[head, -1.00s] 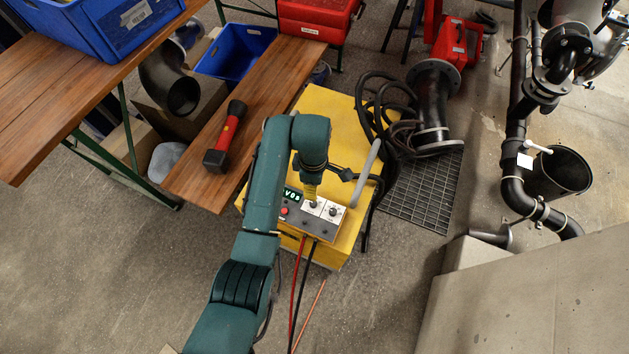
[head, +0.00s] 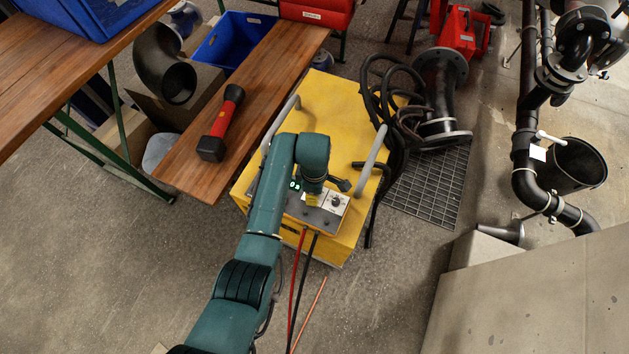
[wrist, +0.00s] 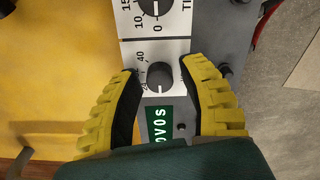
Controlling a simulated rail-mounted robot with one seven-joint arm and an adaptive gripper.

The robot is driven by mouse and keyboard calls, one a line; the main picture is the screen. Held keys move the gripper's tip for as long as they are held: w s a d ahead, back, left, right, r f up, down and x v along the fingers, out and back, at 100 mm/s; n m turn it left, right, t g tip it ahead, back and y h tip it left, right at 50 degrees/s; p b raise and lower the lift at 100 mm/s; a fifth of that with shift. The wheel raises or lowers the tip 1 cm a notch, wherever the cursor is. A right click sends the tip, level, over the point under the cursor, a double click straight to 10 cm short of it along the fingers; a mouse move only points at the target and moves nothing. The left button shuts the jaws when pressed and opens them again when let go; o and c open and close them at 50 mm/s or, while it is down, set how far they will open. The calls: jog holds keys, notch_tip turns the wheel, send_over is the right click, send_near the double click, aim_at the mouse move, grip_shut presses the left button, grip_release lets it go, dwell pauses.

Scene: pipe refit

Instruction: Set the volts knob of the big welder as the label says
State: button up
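The big welder (head: 335,110) is a yellow box with a grey sloped control panel at its front. In the wrist view a small dark knob (wrist: 160,74) sits on a white scale plate showing 20 and 40. My gripper (wrist: 160,70) is open, its yellow ribbed fingers standing on either side of this knob with visible gaps. A green display (wrist: 167,126) sits beside the knob, its characters turned and partly hidden. In the head view my gripper (head: 312,199) is over the panel and hides this knob. No set-value label is readable.
A second knob (wrist: 155,5) with a 0, 10, 15 scale adjoins; it also shows in the head view (head: 335,200). Grey handles (head: 367,160) rise from the welder. Black cables lie right. A wooden bench (head: 255,95) with a red-black torch (head: 222,122) stands left.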

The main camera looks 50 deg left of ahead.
grip_shut()
